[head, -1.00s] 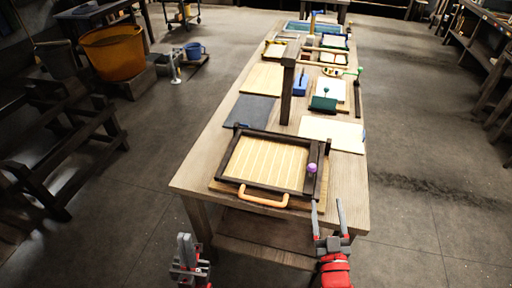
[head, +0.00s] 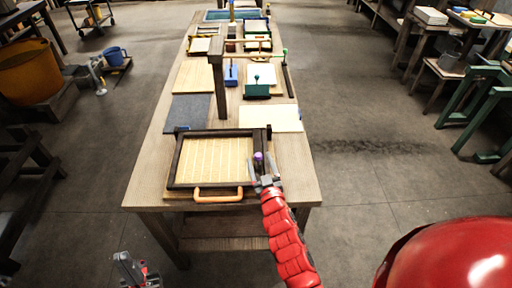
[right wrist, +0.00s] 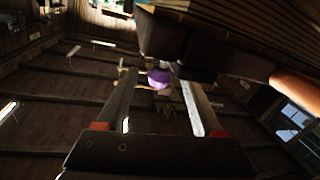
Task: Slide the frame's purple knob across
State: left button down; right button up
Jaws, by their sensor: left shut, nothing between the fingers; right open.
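The frame (head: 178,160) is dark wood around a pale ribbed panel and lies at the near end of the long table. Its purple knob (head: 258,156) sits on the frame's right side. An orange handle (head: 218,196) is on the frame's near edge. My right gripper (head: 262,170) is open at the knob. In the right wrist view the purple knob (right wrist: 159,78) shows between the spread fingers (right wrist: 160,95), near their tips; I cannot tell whether they touch it. My left gripper (head: 128,262) is shut and empty, low in front of the table at the left.
Beyond the frame on the table (head: 145,190) are a dark grey mat (head: 188,113), a pale board (head: 270,118), a wooden post (head: 218,90) and a green block (head: 256,91). The floor on both sides of the table is clear nearby.

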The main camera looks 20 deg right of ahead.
aim_at(256, 151)
jog(key=shift+w+d+p, duration=0.2)
jog(key=shift+w+p, duration=0.25)
jog(key=shift+w, duration=2.3)
grip_shut()
